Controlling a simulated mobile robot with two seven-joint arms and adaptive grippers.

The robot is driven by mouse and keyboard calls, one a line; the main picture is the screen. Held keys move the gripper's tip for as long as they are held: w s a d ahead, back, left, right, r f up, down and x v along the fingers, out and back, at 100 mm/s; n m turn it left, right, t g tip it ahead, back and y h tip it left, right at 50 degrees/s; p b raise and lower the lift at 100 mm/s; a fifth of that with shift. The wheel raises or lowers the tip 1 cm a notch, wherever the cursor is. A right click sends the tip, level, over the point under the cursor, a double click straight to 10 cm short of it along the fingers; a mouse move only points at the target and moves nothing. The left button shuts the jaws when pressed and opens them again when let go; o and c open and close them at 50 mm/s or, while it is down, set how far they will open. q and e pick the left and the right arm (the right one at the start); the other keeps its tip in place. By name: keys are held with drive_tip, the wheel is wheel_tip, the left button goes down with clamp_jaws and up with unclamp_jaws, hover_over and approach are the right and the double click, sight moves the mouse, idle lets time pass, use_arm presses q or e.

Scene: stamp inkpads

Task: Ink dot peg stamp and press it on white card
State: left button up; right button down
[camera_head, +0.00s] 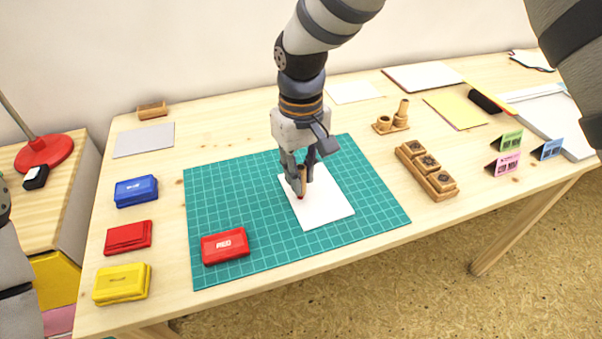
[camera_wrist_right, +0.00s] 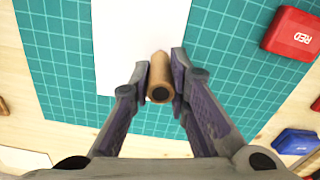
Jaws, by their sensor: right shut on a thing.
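The dot peg stamp (camera_head: 302,180), a small wooden cylinder, is held upright between the fingers of my right gripper (camera_head: 299,178). It also shows in the right wrist view (camera_wrist_right: 159,72), with a dark round end facing the camera. The white card (camera_head: 325,207) lies on the green cutting mat (camera_head: 232,190), and the stamp is over its left part. Red shows at the stamp's lower end; whether it touches the card I cannot tell. A red inkpad case (camera_head: 225,246) marked RED sits on the mat's front left. My left gripper is not in view.
Blue (camera_head: 136,191), red (camera_head: 128,237) and yellow (camera_head: 122,284) cases line the table's left. A wooden peg holder (camera_head: 391,126) and a tray of square stamps (camera_head: 426,171) stand right of the mat. Small colored cards (camera_head: 507,162) stand farther right. The mat's right part is clear.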

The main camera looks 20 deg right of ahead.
wheel_tip(320, 180, up, 5)
drive_tip(key=shift+r+p, duration=0.15)
drive_tip(key=shift+p, duration=0.35)
idle(0.5)
